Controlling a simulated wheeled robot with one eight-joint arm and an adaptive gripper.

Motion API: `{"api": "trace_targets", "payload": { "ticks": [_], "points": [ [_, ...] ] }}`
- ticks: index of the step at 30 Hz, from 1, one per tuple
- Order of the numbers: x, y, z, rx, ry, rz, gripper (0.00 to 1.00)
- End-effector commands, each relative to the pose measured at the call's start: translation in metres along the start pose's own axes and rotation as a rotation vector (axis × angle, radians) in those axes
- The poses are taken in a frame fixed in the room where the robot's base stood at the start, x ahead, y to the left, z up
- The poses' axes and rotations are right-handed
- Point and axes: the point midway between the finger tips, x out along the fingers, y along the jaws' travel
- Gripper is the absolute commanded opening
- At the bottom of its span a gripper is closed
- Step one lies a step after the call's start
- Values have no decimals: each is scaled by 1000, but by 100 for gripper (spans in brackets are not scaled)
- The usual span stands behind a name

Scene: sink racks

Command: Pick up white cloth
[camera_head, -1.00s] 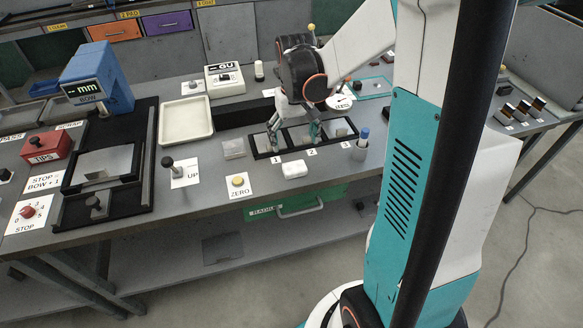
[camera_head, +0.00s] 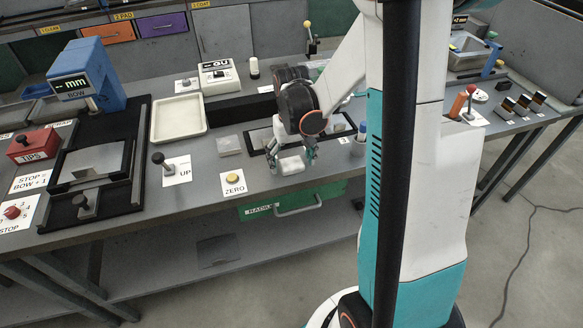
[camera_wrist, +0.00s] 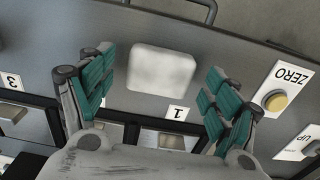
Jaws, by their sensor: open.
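The white cloth (camera_head: 291,165) is a small folded pad lying on the grey bench near its front edge. In the wrist view the white cloth (camera_wrist: 162,67) lies between and just beyond the fingertips. My gripper (camera_head: 291,156) is open above and around it, with one finger on each side in the head view. In the wrist view my gripper (camera_wrist: 158,88) has teal-padded fingers spread wide, and they show no contact with the cloth.
A black-framed tray with numbered compartments (camera_head: 256,140) lies just behind the cloth. A yellow ZERO button (camera_head: 233,179) is to the left. A cup with a blue-topped item (camera_head: 360,139) stands to the right. A pale tray (camera_head: 178,117) sits farther back left.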

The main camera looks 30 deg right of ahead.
Motion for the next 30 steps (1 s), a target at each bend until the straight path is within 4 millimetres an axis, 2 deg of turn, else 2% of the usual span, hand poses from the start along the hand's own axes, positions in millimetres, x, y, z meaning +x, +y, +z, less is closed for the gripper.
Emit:
{"api": "trace_targets", "payload": {
  "ticks": [2, 3, 8, 9, 11, 12, 22, 26, 30],
  "points": [
    [-1, 0, 0, 0, 0, 0, 82],
    [-1, 0, 0, 0, 0, 0, 77],
    [-1, 0, 0, 0, 0, 0, 41],
    [-1, 0, 0, 0, 0, 0, 37],
    [-1, 0, 0, 0, 0, 0, 38],
    [-1, 0, 0, 0, 0, 0, 34],
    [-5, 0, 0, 0, 0, 0, 34],
    [-17, 0, 0, 0, 0, 0, 34],
    [-41, 0, 0, 0, 0, 0, 34]
  ]
}}
